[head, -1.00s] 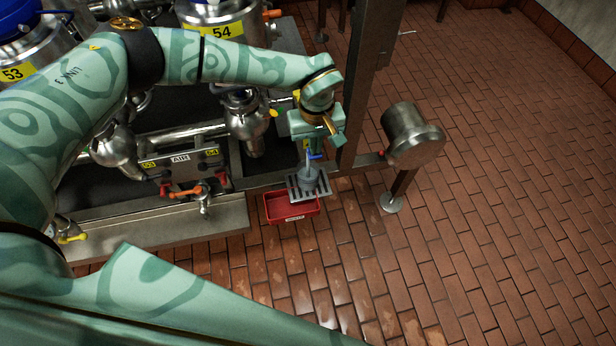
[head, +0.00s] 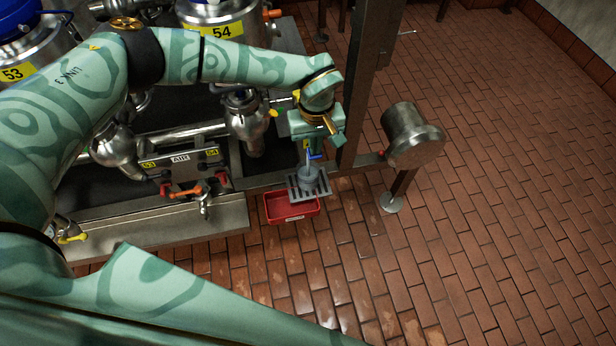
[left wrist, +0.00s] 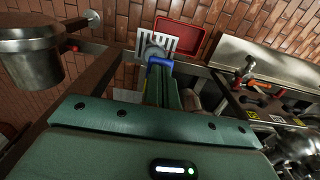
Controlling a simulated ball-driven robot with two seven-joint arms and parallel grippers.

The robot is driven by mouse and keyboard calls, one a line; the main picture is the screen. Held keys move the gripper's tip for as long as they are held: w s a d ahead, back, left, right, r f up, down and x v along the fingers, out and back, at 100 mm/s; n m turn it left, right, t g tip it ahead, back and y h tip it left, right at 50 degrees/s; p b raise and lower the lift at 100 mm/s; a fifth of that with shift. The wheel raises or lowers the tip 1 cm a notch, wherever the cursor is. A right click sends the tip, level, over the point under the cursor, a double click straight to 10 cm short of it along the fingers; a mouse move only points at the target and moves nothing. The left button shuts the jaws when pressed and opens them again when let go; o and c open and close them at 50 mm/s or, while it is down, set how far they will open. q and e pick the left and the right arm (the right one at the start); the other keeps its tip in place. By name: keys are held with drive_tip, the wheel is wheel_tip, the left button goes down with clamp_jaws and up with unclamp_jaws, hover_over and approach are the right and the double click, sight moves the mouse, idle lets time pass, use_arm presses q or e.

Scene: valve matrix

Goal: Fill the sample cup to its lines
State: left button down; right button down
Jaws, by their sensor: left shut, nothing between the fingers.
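A small grey sample cup (head: 308,174) stands on a slotted drip grate (head: 322,186). Its level and lines are too small to read. A blue lever (head: 314,157) shows just above the cup, at my fingertips. My left gripper (head: 313,150) points down over the lever, shut with nothing between its fingers. In the left wrist view, the shut fingers (left wrist: 164,88) reach toward the blue lever (left wrist: 159,62), with the cup (left wrist: 153,51) and grate (left wrist: 170,30) beyond. I cannot tell whether the fingers touch the lever. My right gripper is not in view.
A red tray (head: 290,208) sits below and beside the grate. A steel upright (head: 366,85) stands close right of my left gripper, with a steel cylinder (head: 412,136) beyond. A valve panel (head: 183,168) with an orange handle (head: 187,192) lies left. Open tiled floor extends right.

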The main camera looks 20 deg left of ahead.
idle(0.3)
